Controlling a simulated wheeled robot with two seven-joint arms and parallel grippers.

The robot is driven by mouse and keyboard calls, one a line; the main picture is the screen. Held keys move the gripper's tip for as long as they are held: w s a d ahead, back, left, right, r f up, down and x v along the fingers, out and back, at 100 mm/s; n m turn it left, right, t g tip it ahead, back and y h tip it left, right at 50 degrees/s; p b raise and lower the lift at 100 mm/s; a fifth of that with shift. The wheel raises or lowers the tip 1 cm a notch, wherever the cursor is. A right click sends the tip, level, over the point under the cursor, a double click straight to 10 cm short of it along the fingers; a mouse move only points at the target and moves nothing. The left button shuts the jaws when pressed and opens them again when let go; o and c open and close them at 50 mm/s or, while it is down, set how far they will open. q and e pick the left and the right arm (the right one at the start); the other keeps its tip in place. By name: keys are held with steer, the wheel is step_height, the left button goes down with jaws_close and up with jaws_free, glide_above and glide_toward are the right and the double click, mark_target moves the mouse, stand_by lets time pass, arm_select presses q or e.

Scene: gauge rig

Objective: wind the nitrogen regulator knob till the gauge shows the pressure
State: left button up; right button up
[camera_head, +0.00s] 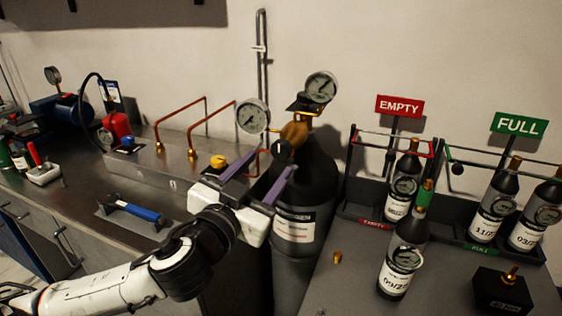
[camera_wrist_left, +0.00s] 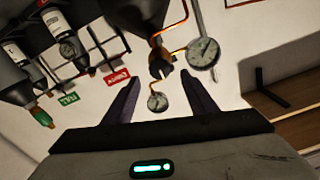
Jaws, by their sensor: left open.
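The nitrogen cylinder (camera_head: 318,185) is dark with a white label, standing at the middle of the head view. On top sits a brass regulator (camera_head: 294,132) with a dark knob (camera_head: 282,150) facing me. Two round white gauges, one at left (camera_head: 252,116) and one at upper right (camera_head: 321,86), are joined to it; their readings are too small to tell. My left gripper (camera_head: 268,162) is open, with its purple fingers pointing toward the knob. In the left wrist view the knob (camera_wrist_left: 161,70) shows between and beyond the fingertips (camera_wrist_left: 160,77). Contact is not visible. My right gripper is out of view.
A metal manifold box (camera_head: 185,165) with copper pipes and a blue-handled tool (camera_head: 138,211) are on the left bench. At right are racks under EMPTY (camera_head: 399,106) and FULL (camera_head: 519,124) signs, a loose bottle (camera_head: 402,262), a small brass piece (camera_head: 337,257) and a black block (camera_head: 502,292).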

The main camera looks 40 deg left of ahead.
mark_target(279, 152)
arm_select(q)
steer(key=x, duration=0.7)
steer(key=shift+w, duration=0.1)
steer(key=shift+w+a, duration=0.1)
steer(key=shift+w, duration=0.5)
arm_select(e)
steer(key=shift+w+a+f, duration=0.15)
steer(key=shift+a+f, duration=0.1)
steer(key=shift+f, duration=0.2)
arm_select(q)
steer(key=c, duration=1.1)
steer(key=shift+o, duration=0.2)
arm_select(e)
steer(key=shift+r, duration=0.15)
